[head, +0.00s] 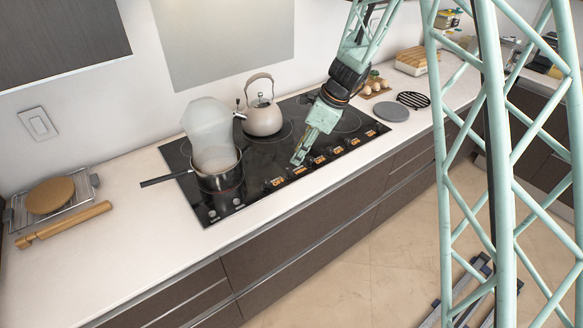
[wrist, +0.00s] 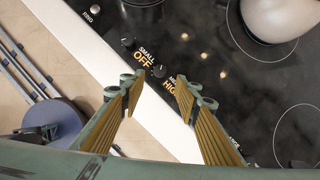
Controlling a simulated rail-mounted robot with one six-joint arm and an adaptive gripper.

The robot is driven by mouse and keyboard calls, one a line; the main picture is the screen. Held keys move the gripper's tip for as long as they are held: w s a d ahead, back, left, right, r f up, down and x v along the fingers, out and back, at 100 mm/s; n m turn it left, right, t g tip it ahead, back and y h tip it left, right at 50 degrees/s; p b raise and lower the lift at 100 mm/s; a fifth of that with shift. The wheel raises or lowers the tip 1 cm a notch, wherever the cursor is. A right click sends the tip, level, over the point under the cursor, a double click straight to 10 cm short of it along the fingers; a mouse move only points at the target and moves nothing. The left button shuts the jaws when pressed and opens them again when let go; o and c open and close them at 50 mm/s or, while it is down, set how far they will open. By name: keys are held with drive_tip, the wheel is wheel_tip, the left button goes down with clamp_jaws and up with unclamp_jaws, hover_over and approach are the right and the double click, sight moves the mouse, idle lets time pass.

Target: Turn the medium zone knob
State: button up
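A second dark knob (wrist: 128,42) sits by the label SMALL OFF. My gripper (wrist: 157,88) is open and empty. Its two fingers stand apart on either side of the first knob's lower edge; I cannot tell whether they touch it. In the head view my gripper (head: 296,163) points down over the front row of controls on the black cooktop (head: 262,155) and hides part of them.
A saucepan (head: 218,178) with steam above it stands on the cooktop's left. A kettle (head: 264,119) stands at the back. Eggs on a board (head: 375,89) and a grey disc (head: 393,112) lie to the right. The counter left of the cooktop has clear room.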

sight(290, 169)
drive_tip(key=shift+b+x, duration=0.4)
drive_tip(key=shift+x, duration=3.55)
drive_tip(key=shift+a, duration=0.1)
drive_tip(key=shift+c, duration=0.5)
drive_tip(key=c, duration=0.8)
